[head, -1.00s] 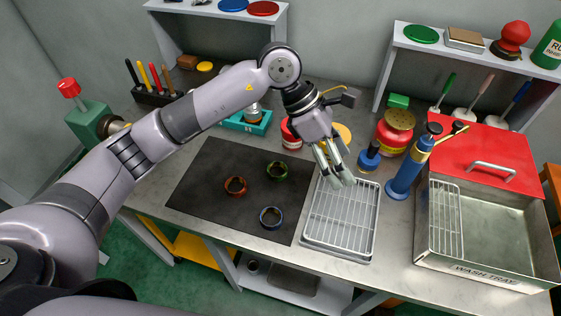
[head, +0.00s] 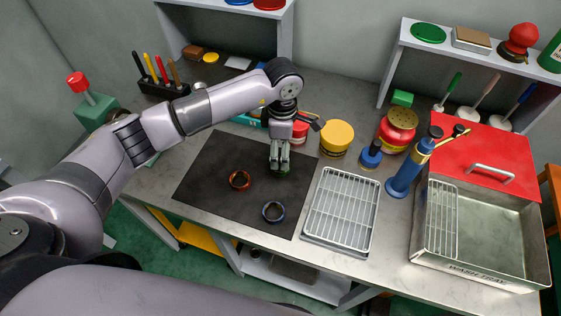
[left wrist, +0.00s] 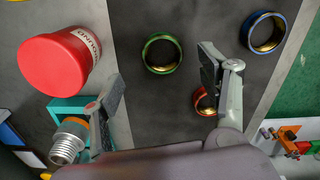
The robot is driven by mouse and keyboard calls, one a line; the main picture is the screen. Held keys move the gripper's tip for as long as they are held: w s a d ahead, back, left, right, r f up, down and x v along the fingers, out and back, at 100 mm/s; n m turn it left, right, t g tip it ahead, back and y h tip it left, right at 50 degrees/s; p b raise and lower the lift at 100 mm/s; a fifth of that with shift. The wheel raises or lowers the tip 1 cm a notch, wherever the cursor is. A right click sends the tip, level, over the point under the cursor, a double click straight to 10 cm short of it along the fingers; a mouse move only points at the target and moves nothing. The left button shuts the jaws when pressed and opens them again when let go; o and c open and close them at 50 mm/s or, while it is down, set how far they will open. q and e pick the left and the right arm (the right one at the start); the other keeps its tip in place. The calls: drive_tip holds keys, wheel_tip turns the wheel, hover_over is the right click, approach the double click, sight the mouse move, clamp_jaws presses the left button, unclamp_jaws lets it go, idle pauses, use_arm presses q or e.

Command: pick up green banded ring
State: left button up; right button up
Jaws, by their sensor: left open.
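The green banded ring (head: 281,173) lies on the dark mat (head: 212,205), mostly hidden behind my left gripper (head: 279,166) in the head view. In the left wrist view the green banded ring (left wrist: 163,68) shows whole, flat, with a gold inside. There my left gripper (left wrist: 160,78) is open and empty, its fingers wide apart. The ring appears beyond the fingertips, between them across the picture. I cannot tell the remaining height. My right gripper is not in view.
A red-orange ring (head: 240,188) and a blue ring (head: 272,220) lie on the same mat. A red-topped container (head: 299,131) and a yellow-lidded one (head: 337,135) stand behind. A wire rack tray (head: 343,210) is to the right. The mat's left part is clear.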

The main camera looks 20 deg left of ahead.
use_arm(q)
drive_tip(key=shift+f, duration=0.35)
drive_tip(key=f+p, duration=0.1)
drive_tip(key=f, duration=0.2)
drive_tip(key=f+p, duration=0.1)
drive_tip(key=shift+s+a+f+p, duration=0.2)
drive_tip(key=shift+a+f+p, duration=0.15)
drive_tip(key=shift+f, duration=0.35)
drive_tip(key=shift+c, duration=0.3)
drive_tip(key=c, duration=1.2)
drive_tip(key=shift+c, duration=0.2)
drive_tip(key=shift+r, duration=0.1)
